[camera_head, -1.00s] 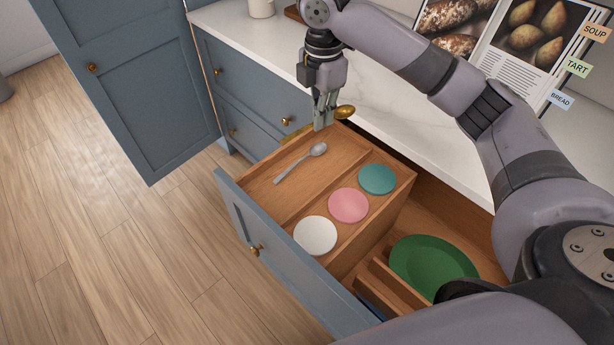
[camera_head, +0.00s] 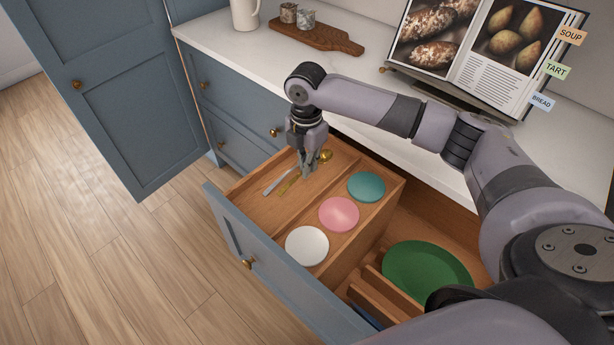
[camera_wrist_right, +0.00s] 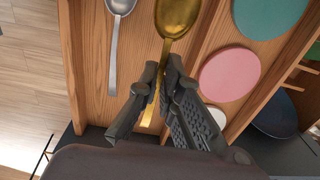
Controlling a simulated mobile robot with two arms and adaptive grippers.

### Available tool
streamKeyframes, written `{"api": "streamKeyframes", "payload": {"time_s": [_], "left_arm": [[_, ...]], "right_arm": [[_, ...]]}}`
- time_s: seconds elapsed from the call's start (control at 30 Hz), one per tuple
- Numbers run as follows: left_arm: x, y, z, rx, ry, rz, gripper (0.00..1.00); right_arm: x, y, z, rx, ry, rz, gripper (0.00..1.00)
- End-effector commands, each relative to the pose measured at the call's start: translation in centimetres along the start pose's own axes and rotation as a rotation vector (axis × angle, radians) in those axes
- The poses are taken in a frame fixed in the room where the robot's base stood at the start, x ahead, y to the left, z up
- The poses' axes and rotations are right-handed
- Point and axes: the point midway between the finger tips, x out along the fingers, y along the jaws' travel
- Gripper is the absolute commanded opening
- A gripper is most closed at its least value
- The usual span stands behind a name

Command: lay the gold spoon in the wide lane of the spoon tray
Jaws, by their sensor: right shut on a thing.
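My right gripper (camera_head: 306,172) is shut on the gold spoon (camera_head: 326,156), fingers pointing down into the wooden spoon tray (camera_head: 258,210) in the open drawer. In the wrist view, the fingertips (camera_wrist_right: 162,85) pinch the spoon's handle, with its gold bowl (camera_wrist_right: 178,16) beyond them. The spoon is over the wide lane, beside the silver spoon (camera_head: 274,187) and roughly parallel to it. The silver spoon also shows in the wrist view (camera_wrist_right: 113,55), left of the gold one. I cannot tell whether the gold spoon touches the tray floor. My left gripper is not in view.
White (camera_head: 307,246), pink (camera_head: 339,214) and teal (camera_head: 366,187) discs lie in the lane to the right, past a divider. A green plate (camera_head: 425,272) sits lower in the drawer. The counter behind holds a wooden board (camera_head: 325,38) and an open book (camera_head: 480,50).

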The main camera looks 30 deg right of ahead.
Motion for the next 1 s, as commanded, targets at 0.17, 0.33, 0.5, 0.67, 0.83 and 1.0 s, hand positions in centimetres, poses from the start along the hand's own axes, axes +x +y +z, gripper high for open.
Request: {"api": "streamKeyframes", "payload": {"time_s": [0.17,0.33,0.5,0.67,0.83,1.0], "left_arm": [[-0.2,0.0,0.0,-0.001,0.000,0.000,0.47],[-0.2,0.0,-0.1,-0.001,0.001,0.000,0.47],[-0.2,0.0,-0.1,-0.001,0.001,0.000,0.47],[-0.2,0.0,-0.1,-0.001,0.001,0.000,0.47],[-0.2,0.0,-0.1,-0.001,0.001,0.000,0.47],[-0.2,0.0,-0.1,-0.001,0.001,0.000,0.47]], "right_arm": [[3.3,-0.1,-0.1,-0.001,0.001,-0.005,0.00],[5.1,0.0,0.0,0.000,-0.001,-0.002,0.00],[5.2,0.0,0.1,0.000,-0.001,-0.001,0.00],[5.3,0.0,0.0,0.000,0.000,-0.002,0.00],[5.5,0.0,0.0,0.000,0.000,-0.002,0.13],[5.5,0.0,0.0,0.000,-0.001,-0.002,0.24]]}}
